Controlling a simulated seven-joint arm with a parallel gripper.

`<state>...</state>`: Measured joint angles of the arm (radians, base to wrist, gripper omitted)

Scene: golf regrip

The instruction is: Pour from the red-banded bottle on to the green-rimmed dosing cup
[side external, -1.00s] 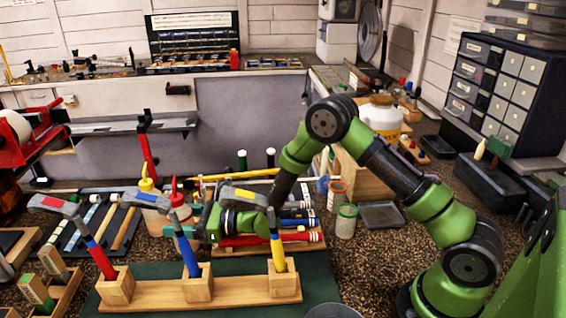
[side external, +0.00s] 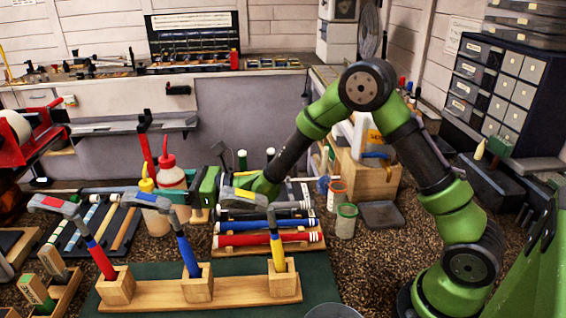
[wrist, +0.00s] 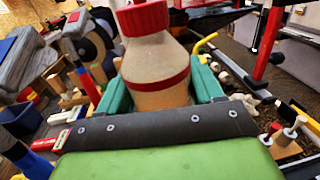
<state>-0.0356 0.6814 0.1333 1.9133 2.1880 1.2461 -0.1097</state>
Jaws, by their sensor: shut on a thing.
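The red-banded bottle (side external: 172,179) has a red cap with a spout and a pale, see-through body. My gripper (side external: 194,186) is shut on it from the right and holds it raised and about upright, behind the yellow-capped bottle. The green-rimmed dosing cup (side external: 346,221) stands on the bench to the right, well away from my gripper. Its inside cannot be made out.
A yellow-capped bottle (side external: 155,215) stands in front of the held bottle. Hammers in a wooden stand (side external: 232,291) rise in the foreground. A rack of coloured grips (side external: 268,240) lies between bottle and cup. A red-rimmed cup (side external: 337,195) and a grey tray (side external: 382,214) are beside the green-rimmed cup.

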